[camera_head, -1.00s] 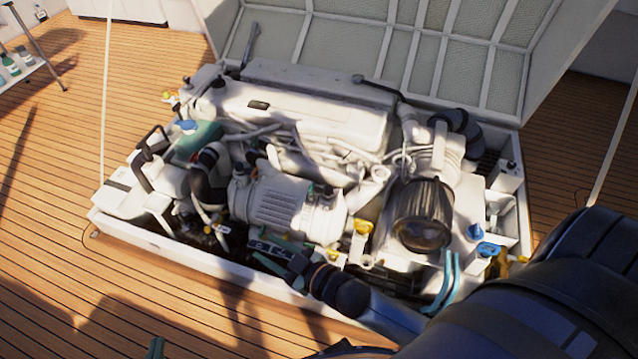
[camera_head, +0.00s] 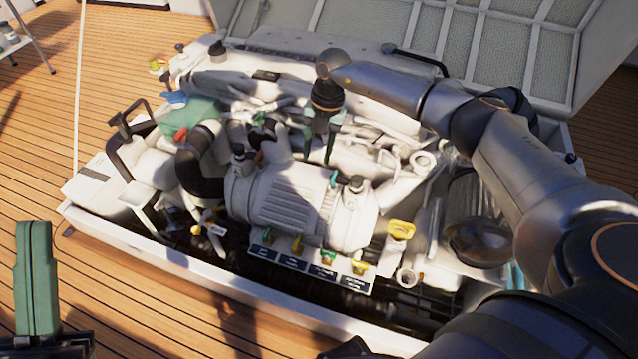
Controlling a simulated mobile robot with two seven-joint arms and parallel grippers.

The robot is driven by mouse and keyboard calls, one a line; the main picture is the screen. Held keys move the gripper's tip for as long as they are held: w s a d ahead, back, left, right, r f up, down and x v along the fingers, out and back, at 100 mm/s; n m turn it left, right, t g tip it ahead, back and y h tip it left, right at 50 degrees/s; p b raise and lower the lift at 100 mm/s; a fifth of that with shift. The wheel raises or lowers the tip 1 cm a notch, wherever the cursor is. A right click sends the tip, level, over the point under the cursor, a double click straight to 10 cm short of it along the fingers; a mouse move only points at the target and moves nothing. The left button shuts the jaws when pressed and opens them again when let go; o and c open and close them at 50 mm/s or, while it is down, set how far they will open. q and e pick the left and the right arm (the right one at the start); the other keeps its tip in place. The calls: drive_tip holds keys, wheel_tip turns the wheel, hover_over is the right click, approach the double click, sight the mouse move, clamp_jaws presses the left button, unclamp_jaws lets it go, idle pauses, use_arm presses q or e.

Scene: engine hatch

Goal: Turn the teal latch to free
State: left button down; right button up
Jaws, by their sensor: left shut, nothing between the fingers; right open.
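A small teal lever (camera_head: 333,178) shows at the right end of the white ribbed cylinder, beside a black knob. A small green handle (camera_head: 328,257) sits on the labelled strip at the engine's front; I cannot tell for sure which is the teal latch, or its setting. My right gripper (camera_head: 319,160) points down over the engine behind the cylinder, its green fingers apart and empty, up and left of the teal lever. I cannot tell if it touches anything. My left gripper (camera_head: 37,228) is shut and empty at the lower left, outside the hatch.
The raised hatch lid (camera_head: 440,35) stands behind the engine. A yellow cap (camera_head: 400,230), a red handle (camera_head: 180,134) and a black hose (camera_head: 200,165) crowd the bay. My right arm covers the bay's right side. The wooden deck (camera_head: 130,280) at front left is clear.

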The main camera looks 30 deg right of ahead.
drive_tip(key=r+m+h, duration=0.1)
drive_tip(key=h, duration=0.1)
hover_over(334, 175)
use_arm(q)
drive_tip(key=shift+m+g+h, duration=0.3)
drive_tip(key=shift+m+h, duration=0.3)
drive_tip(key=shift+h, duration=0.1)
drive_tip(key=f+b, duration=0.1)
drive_tip(key=b, duration=0.1)
drive_tip(key=f+b, duration=0.2)
drive_tip(key=s+f+b, duration=0.1)
drive_tip(key=f, duration=0.1)
drive_tip(key=shift+d+f+b, duration=0.15)
drive_tip(key=shift+d+b, duration=0.25)
use_arm(e)
wheel_tip(334, 175, down, 12)
clamp_jaws()
